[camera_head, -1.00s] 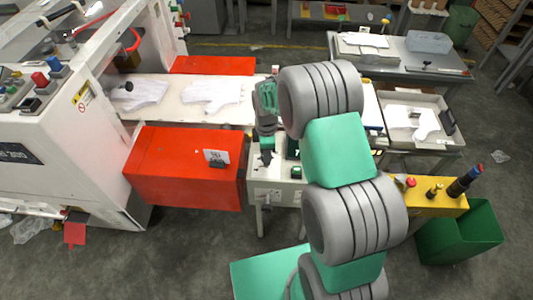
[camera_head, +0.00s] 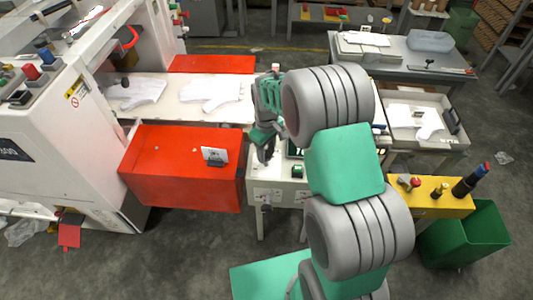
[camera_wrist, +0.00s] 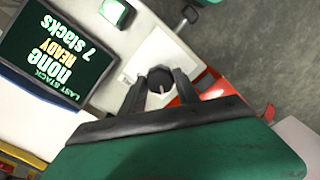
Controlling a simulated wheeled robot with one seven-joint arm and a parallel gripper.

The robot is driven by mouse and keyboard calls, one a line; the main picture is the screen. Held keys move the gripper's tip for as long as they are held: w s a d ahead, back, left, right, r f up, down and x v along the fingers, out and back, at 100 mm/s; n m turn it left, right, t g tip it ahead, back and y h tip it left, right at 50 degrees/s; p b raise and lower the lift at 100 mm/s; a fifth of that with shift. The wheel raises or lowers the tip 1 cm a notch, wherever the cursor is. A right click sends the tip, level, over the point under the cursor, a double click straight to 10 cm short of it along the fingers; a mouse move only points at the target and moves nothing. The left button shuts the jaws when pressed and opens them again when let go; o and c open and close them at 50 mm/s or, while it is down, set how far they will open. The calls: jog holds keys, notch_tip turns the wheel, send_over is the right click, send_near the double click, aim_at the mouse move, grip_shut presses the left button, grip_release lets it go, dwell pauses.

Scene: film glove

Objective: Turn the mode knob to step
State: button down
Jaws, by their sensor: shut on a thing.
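The mode knob (camera_wrist: 161,79) is a dark round knob with a light pointer line, on a pale plate in the wrist view. My gripper (camera_wrist: 157,86) has one dark finger on each side of it and is shut on it. In the head view my gripper (camera_head: 265,150) is low over the white control box (camera_head: 278,186), and the knob is hidden there. The mode labels, including step, cannot be read. A screen (camera_wrist: 58,57) beside the knob shows "READY" and "LAST STACK none".
A green square button (camera_wrist: 113,11) is near the screen. A yellow box with buttons (camera_head: 430,200) is at right. White gloves (camera_head: 210,92) lie on the belt behind.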

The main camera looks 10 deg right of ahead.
aim_at(267, 153)
jog(key=shift+w+m+b, duration=0.1)
jog(key=shift+m+b, duration=0.25)
jog(key=shift+m, duration=0.95)
jog(key=c, duration=0.9)
grip_release()
notch_tip(267, 153, up, 8)
jog(key=shift+d+f+b, duration=0.1)
jog(key=shift+b, duration=0.45)
